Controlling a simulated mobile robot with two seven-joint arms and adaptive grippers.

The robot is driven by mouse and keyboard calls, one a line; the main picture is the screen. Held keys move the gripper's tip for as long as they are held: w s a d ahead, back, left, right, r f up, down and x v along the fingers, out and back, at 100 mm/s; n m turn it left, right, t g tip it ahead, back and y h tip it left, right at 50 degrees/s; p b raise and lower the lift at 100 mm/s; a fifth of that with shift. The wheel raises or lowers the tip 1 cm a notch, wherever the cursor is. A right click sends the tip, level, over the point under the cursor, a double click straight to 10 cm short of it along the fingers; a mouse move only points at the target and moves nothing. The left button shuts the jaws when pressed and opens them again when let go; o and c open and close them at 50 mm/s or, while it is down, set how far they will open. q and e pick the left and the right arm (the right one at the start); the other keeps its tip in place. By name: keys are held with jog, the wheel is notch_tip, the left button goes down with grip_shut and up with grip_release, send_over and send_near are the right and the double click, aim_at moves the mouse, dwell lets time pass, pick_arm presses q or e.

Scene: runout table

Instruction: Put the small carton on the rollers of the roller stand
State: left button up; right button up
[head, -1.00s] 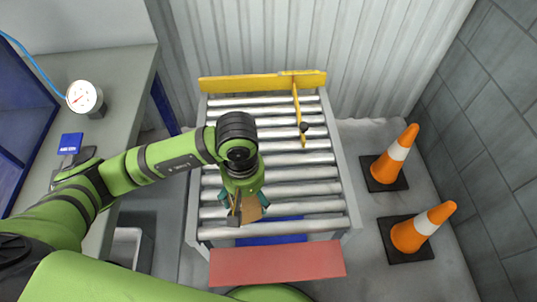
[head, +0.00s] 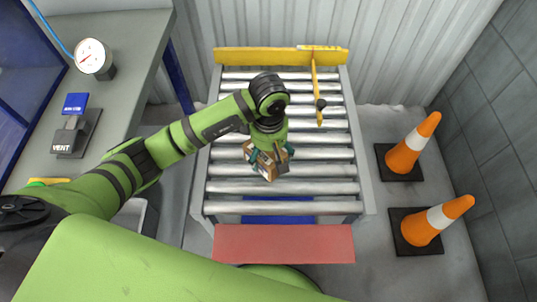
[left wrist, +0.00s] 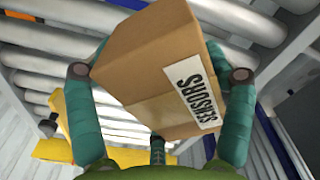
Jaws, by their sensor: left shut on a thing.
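The small carton (left wrist: 155,65) is brown cardboard with a white label reading "SENSORS" in the left wrist view. My left gripper (head: 268,158) is shut on it, with teal fingers on both sides of the box. The carton also shows in the head view (head: 266,166), partly hidden by the gripper. The roller stand (head: 362,190) has a grey frame and several silver rollers. The carton is over the near-middle rollers; I cannot tell whether it touches them. My right gripper is not in view.
A yellow stop bar (head: 270,57) spans the stand's back, with a yellow arm (head: 316,90) reaching over the rollers. A red plate (head: 284,243) lies at the front. Two orange cones (head: 408,150) stand at right. A grey bench (head: 135,60) with a gauge (head: 92,58) is at left.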

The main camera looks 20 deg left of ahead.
pick_arm(q)
jog(key=shift+w+a+f, duration=0.25)
jog(key=shift+w+f, duration=0.2)
jog(key=shift+w, duration=0.2)
jog(key=shift+f, duration=2)
jog(key=shift+f, duration=0.15)
jog(key=o, duration=1.1)
jog(key=shift+o, duration=0.2)
notch_tip(320, 180, up, 12)
jog(key=shift+r+b, duration=0.2)
jog(key=shift+b, duration=0.1)
